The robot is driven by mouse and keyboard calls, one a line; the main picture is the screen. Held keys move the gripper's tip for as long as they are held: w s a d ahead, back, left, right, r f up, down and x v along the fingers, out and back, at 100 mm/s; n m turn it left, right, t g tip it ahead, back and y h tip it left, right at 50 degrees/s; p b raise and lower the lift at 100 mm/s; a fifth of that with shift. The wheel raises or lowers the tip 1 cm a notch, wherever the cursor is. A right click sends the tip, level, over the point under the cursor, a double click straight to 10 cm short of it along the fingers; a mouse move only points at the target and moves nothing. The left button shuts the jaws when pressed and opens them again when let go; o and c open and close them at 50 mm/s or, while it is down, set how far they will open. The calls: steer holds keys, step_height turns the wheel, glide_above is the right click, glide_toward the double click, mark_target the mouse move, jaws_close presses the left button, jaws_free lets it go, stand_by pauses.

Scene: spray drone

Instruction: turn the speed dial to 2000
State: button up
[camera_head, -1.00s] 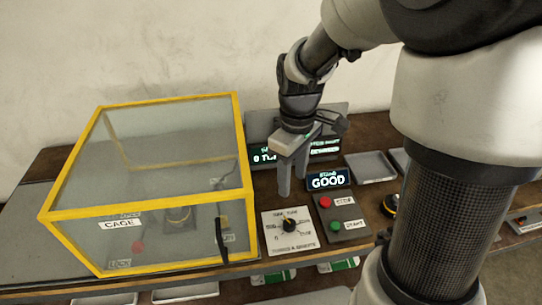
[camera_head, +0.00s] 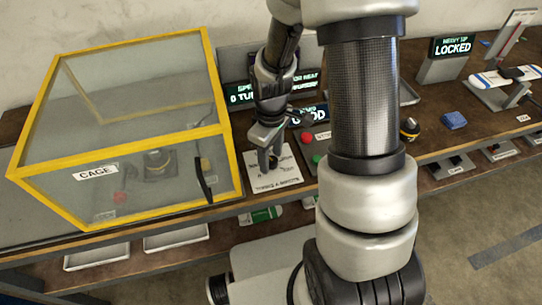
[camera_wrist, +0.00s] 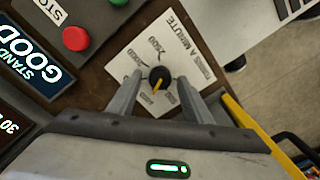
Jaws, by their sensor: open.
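The speed dial (camera_wrist: 158,77) is a round black knob with a yellow pointer on a white card (camera_wrist: 185,35) marked with numbers and "TURNS A MINUTE". Its pointer aims toward the lower left in the wrist view, away from the 2000 and 2500 marks; the number under it is hard to read. My gripper (camera_wrist: 159,80) is open, one finger on each side of the knob; contact cannot be told. In the head view my gripper (camera_head: 268,163) is low over the card (camera_head: 277,178) and hides the knob.
The yellow-framed cage (camera_head: 120,130) stands close on the left. A red button (camera_head: 307,138) and green button (camera_head: 317,158) sit just right of the card. Behind are lit displays, one reading GOOD (camera_wrist: 30,62). A blue block (camera_head: 453,120) lies farther right.

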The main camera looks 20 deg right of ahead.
steer(key=shift+f, duration=0.1)
steer(key=c, duration=1.1)
steer(key=shift+o, duration=0.2)
steer(key=shift+m, duration=0.4)
steer(key=m+b, duration=0.1)
steer(key=m, duration=0.2)
steer(key=shift+m, duration=0.3)
steer(key=m, duration=0.5)
steer(key=shift+m, duration=0.3)
steer(key=m+p, duration=0.1)
steer(key=m, duration=0.4)
steer(key=shift+d, duration=0.1)
steer(key=shift+m+p, duration=0.85)
steer(key=shift+m, duration=1.55)
